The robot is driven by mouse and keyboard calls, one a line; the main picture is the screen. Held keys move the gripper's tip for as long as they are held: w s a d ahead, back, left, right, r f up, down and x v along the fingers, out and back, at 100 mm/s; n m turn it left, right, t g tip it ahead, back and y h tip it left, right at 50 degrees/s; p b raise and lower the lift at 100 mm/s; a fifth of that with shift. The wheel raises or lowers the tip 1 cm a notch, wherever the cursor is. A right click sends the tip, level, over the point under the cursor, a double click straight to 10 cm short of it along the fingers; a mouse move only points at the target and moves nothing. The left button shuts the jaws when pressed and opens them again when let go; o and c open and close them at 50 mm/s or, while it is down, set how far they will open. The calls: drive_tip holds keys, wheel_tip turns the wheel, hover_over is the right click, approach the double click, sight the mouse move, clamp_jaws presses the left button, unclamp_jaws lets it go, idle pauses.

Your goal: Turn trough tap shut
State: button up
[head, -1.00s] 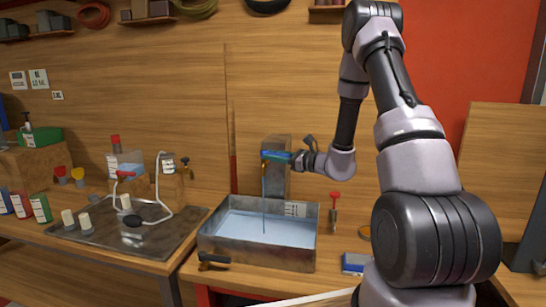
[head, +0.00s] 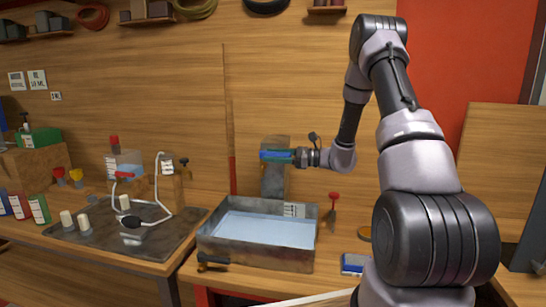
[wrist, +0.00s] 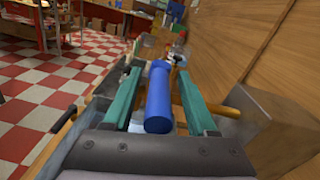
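The trough tap is on a grey post (head: 274,182) behind the metal trough (head: 258,254). Its blue handle (wrist: 158,98) lies lengthwise between the two teal fingers of my gripper (wrist: 160,75) in the wrist view. A gap shows on each side of the handle, so the fingers look open around it. In the head view my gripper (head: 277,156) reaches in from the right at the top of the post, and the fingers partly hide the handle. No stream of water shows below the tap. The trough holds pale blue water (head: 262,230).
A small valve with a dark handle (head: 212,260) is on the trough's front left. A red-topped tool (head: 333,204) and a blue box (head: 353,264) are to the trough's right. A tray with a white hose (head: 165,200) is at left. The wooden wall is close behind.

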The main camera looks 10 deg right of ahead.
drive_tip(key=v, duration=1)
drive_tip(key=shift+s+d, duration=0.15)
drive_tip(key=shift+d, duration=0.2)
